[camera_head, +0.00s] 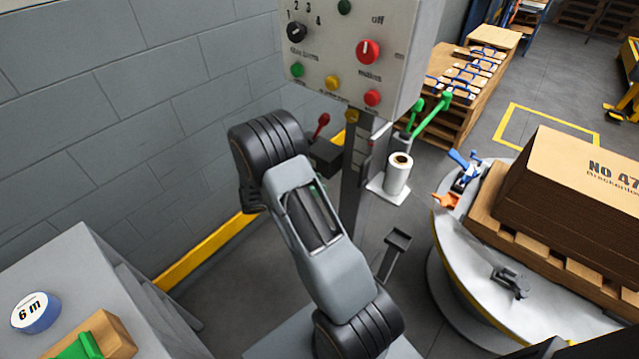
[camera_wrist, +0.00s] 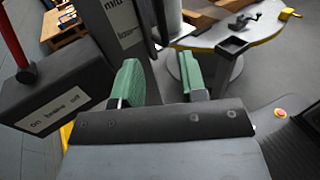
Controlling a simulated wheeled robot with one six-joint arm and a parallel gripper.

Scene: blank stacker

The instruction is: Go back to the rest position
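My gripper (camera_wrist: 160,80) shows in the wrist view with its two green fingers spread apart and nothing between them. In the head view my arm reaches up towards the control post, and the gripper is mostly hidden behind the arm. A dark brake box (camera_wrist: 65,85) marked "on brake off" is close to the left of the fingers in the wrist view, with a red lever (camera_wrist: 14,35) on it. The same box (camera_head: 325,156) and red-knobbed lever (camera_head: 322,122) show in the head view just right of my arm. I cannot see contact between gripper and box.
A control panel (camera_head: 350,45) with knobs and buttons is above the arm. A white roll (camera_head: 398,172) stands on a bracket at right. A round turntable (camera_head: 455,270) carries a pallet of cartons (camera_head: 580,185). A grey bench (camera_head: 70,260) holds blue tape (camera_head: 36,313). A block wall (camera_head: 100,130) is behind.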

